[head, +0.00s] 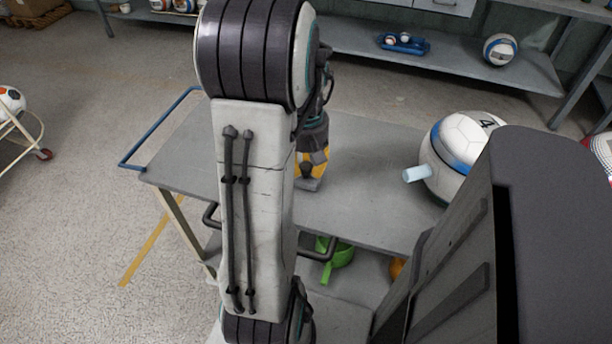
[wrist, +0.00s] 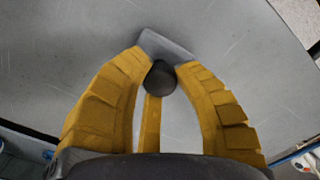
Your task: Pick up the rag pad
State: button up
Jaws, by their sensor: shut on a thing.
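The rag pad (head: 308,184) is a small flat grey piece with a rounded dark knob, on or just above the cart's grey top in the head view. In the wrist view the grey pad (wrist: 163,45) shows beyond the fingertips, with the dark knob in front of it. My gripper (head: 312,160) points down over the pad. Its yellow fingers (wrist: 165,70) are closed in on both sides of the knob and hold the pad. I cannot tell whether the pad touches the cart top. My own arm hides part of the cart.
The cart top (head: 370,150) is clear around the pad. A large white and blue ball (head: 460,160) with a pale blue stub (head: 416,174) stands to the right. A blue handle (head: 150,145) edges the cart's left end. A green item (head: 340,255) lies on the lower shelf.

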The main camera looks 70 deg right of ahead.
aim_at(306, 165)
grip_shut()
jog(key=shift+r, duration=0.4)
notch_tip(306, 165, up, 3)
jog(key=shift+r+p, duration=0.1)
jog(key=shift+p, duration=0.4)
jog(key=s+d+r+p, duration=0.2)
jog(key=s+d+r, duration=0.2)
jog(key=s+r, duration=0.3)
jog(key=shift+s+d, duration=0.15)
jog(key=shift+s, duration=1.8)
